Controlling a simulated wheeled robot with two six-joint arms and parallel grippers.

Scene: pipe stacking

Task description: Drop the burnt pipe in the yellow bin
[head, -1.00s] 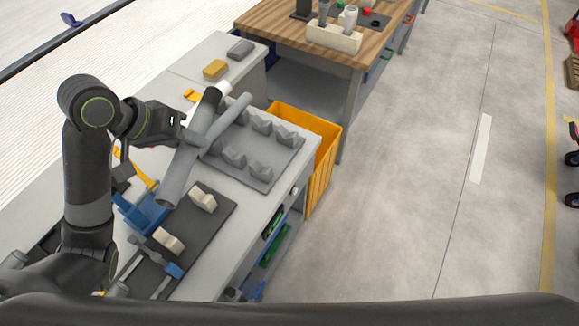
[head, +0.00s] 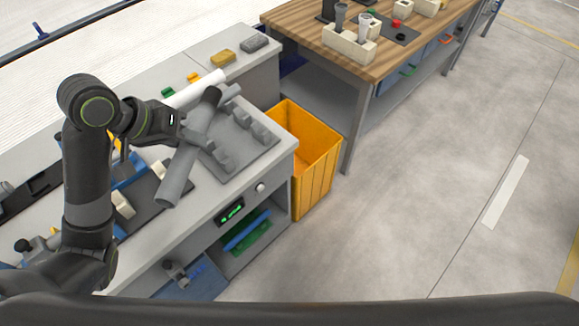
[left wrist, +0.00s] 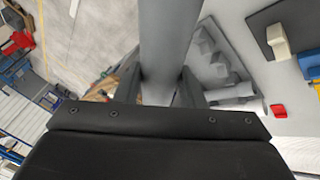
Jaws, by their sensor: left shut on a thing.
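My left gripper (head: 188,135) is shut on a long grey pipe with a dark, burnt-looking upper end (head: 176,178). The pipe is tilted and appears to be held above the grey bench. In the left wrist view, the pipe (left wrist: 168,40) runs up between the two fingers (left wrist: 158,92). The yellow bin (head: 314,172) stands on the floor just past the bench's right end, to the right of the gripper; its inside is only partly visible. My right gripper is not in view.
A grey rack with raised supports (head: 262,150) lies on the bench near its right end. A white pipe (head: 196,91) and another grey pipe (head: 229,93) show behind the held pipe. A wooden table (head: 380,60) stands behind the bin. The floor at right is clear.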

